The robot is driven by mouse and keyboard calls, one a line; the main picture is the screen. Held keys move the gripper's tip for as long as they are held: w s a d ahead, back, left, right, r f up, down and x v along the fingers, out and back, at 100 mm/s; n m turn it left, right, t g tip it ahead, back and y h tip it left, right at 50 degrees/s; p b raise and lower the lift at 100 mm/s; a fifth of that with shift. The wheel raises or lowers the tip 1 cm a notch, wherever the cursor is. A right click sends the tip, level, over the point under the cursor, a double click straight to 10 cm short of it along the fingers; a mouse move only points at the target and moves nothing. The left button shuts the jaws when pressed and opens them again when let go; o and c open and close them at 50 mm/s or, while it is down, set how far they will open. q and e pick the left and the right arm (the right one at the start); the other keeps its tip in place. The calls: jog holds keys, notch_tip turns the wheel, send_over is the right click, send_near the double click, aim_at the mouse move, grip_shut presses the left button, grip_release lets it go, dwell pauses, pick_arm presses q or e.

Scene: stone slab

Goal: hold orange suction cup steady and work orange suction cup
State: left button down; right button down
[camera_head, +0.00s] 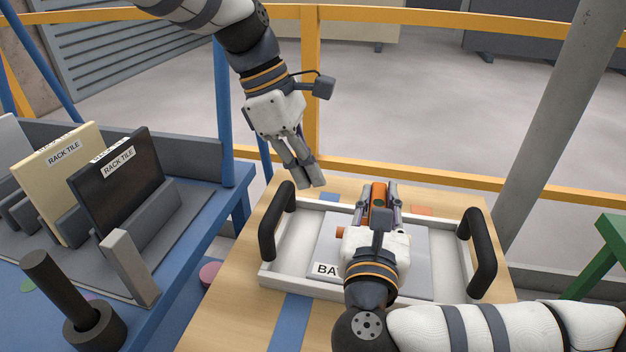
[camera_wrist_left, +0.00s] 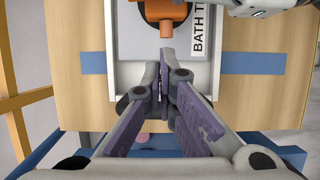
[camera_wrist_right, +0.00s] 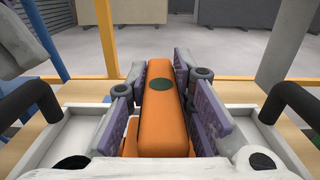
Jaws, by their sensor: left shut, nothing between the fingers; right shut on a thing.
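The orange suction cup (camera_head: 378,194) stands on a pale grey tile (camera_head: 414,242) in a white tray (camera_head: 270,272). My right gripper (camera_head: 380,190) is over the tile, shut on the cup's orange handle. In the right wrist view its fingers press both sides of the handle (camera_wrist_right: 163,105), which has a dark round mark on top. My left gripper (camera_head: 313,184) is shut and empty, to the left of the cup and apart from it, above the tray's far left edge. In the left wrist view a protruding orange knob of the cup (camera_wrist_left: 166,27) shows beyond the shut fingers (camera_wrist_left: 165,85).
The tray has black handles (camera_head: 277,222) (camera_head: 480,252) at both sides and sits on a wooden table (camera_head: 215,315) with blue strips. A blue bench at left holds labelled rack tiles (camera_head: 125,182) and a dark post (camera_head: 58,290). A yellow rail (camera_head: 425,178) runs behind.

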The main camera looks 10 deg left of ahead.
jog(key=shift+d+f, duration=0.1)
jog(key=shift+f, duration=0.05)
pick_arm(q)
jog(key=x, duration=0.3)
jog(key=a+x, duration=0.1)
jog(key=x, duration=0.2)
jog(key=a+x, duration=0.1)
jog(key=x, duration=0.2)
jog(key=shift+s+d+f, duration=0.1)
jog(key=shift+s+f, duration=0.1)
jog(key=shift+f, duration=0.4)
jog(key=shift+d, duration=1.35)
pick_arm(e)
jog(key=shift+s+a, duration=0.1)
jog(key=shift+a, duration=0.2)
dwell(0.4)
